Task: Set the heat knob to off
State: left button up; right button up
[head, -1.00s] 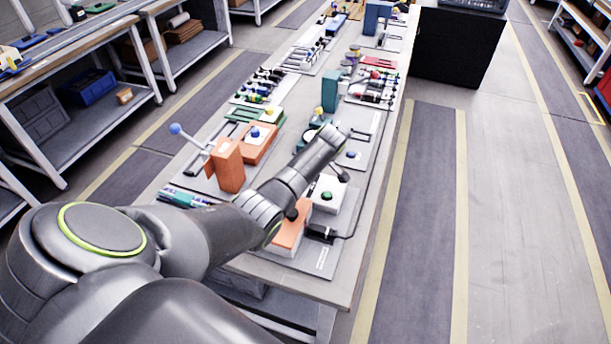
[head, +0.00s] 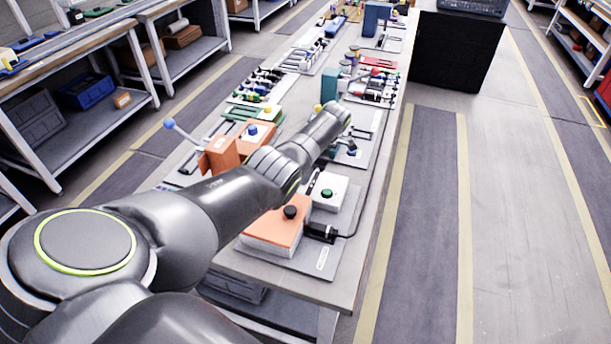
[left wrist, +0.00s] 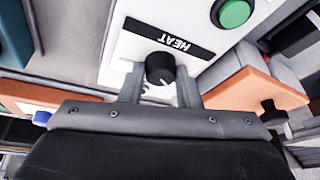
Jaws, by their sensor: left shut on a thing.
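The heat knob (left wrist: 160,68) is a small round black knob on a white panel (left wrist: 125,47). A black label reading HEAT (left wrist: 177,42) appears upside down beside it. My left gripper (left wrist: 160,82) has one finger on each side of the knob and is shut on it. A small pale mark shows near the knob's lower edge, but I cannot read its setting. In the head view the white box (head: 335,186) with a green button (head: 327,193) stands beside my left arm. I cannot make out the knob or fingertips there. My right gripper is not in view.
An orange-topped box (head: 268,228) with a black knob (head: 290,212) stands just in front of the white box. A black connector (head: 320,231) with a cable lies beside it. Other boxes and tools crowd the bench farther back. The aisle to the right is clear.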

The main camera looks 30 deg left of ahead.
pick_arm(q)
jog(key=shift+a+n, duration=0.1)
jog(key=shift+n, duration=0.4)
jog(key=o, duration=1)
jog(key=shift+w+r, duration=0.25)
jog(key=shift+r, duration=0.25)
jog(key=b+v, duration=0.3)
jog(key=v, duration=1.3)
jog(key=shift+w+r+b, duration=0.15)
jog(key=shift+w+b, duration=0.05)
jog(key=shift+b, duration=0.2)
